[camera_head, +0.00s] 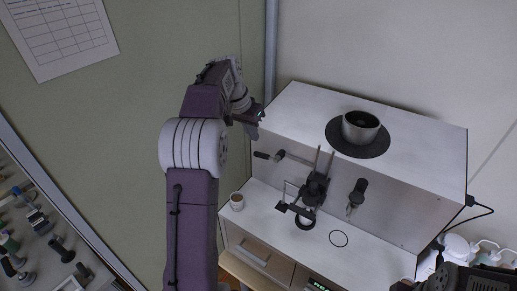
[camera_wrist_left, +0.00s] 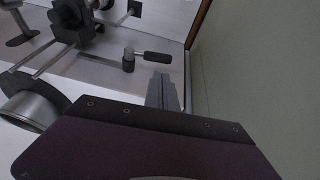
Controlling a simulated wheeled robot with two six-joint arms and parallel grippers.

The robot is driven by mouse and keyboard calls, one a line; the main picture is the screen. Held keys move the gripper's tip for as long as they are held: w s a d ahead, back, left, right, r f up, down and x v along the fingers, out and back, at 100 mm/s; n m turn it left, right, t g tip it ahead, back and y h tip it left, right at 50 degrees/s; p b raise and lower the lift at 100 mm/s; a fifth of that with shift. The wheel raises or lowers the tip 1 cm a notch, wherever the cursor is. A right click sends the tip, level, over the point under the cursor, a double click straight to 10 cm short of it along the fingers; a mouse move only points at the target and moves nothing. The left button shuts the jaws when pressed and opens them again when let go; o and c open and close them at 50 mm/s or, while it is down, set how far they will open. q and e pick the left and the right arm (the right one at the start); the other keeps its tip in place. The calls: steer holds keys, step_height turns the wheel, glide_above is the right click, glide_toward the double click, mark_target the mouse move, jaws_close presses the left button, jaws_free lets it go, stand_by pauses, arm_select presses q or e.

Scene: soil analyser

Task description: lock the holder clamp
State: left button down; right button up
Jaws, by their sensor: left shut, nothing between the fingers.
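The holder clamp (camera_head: 314,187) is a black mechanism with two thin rods on the front face of the white analyser (camera_head: 400,205). To its left, a small lever with a black handle (camera_head: 268,156) sticks out sideways; it also shows in the left wrist view (camera_wrist_left: 157,57). The black clamp body shows at that view's upper left (camera_wrist_left: 72,18). My left gripper (camera_head: 259,114) is shut and empty, beside the analyser's upper left edge. In the wrist view its fingertips (camera_wrist_left: 162,78) are close to the lever handle and appear apart from it. Part of my right arm shows at the lower right.
A metal bowl (camera_head: 361,126) sits on a dark disc on the analyser's top. A black hanging handle (camera_head: 357,194) is right of the clamp. A small cup (camera_head: 237,201) stands on the lower ledge. The green wall (camera_head: 140,120) is close on the left.

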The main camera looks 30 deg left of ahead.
mark_target(266, 156)
arm_select(q)
steer(key=x, duration=0.7)
steer(key=shift+s+d+p, duration=0.3)
steer(key=shift+s+p, duration=0.05)
steer(key=shift+p, duration=0.1)
steer(key=shift+f, duration=0.1)
steer(key=shift+a+f, duration=0.15)
